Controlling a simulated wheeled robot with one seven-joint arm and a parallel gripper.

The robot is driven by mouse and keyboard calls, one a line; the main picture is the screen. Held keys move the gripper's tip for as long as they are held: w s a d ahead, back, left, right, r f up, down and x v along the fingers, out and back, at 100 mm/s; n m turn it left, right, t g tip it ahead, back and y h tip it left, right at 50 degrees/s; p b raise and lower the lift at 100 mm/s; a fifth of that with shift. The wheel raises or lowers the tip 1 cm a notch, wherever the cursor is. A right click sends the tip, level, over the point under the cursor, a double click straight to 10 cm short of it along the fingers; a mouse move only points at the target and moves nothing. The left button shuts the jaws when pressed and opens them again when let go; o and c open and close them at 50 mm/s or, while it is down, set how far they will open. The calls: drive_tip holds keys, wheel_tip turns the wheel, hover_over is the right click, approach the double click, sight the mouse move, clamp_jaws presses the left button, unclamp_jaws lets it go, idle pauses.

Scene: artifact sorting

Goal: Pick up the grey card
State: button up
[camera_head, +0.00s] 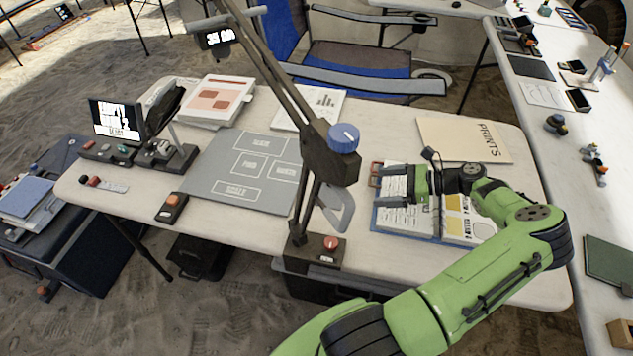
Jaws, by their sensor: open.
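My gripper (383,184) is over the right half of the white table (400,262), pointing left. Its two fingers are apart and I see nothing held between them. A small flat red-edged item (376,168) shows just beside the fingertips, partly covered by them. I cannot make out for certain which thing is the grey card. An open booklet (458,226) with a blue edge lies under my gripper and is partly hidden by it. A large grey mat (213,185) with outlined, labelled fields lies flat left of the lamp; its fields look empty.
A lamp arm (318,150) with a blue knob rises between the mat and my gripper. A tan folder (466,140) lies behind. Stacked papers (216,98) and a small screen (117,119) stand at the left. A blue chair (360,60) is behind the table.

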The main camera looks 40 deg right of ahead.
sight(333, 196)
drive_tip(key=b+x, duration=0.5)
drive_tip(key=x, duration=1)
drive_tip(key=shift+s+a, duration=0.1)
drive_tip(key=shift+a, duration=0.05)
drive_tip(key=c, duration=0.8)
drive_tip(key=shift+o, duration=0.2)
drive_tip(key=shift+r, duration=0.15)
wheel_tip(333, 196, up, 18)
drive_tip(key=p, duration=0.7)
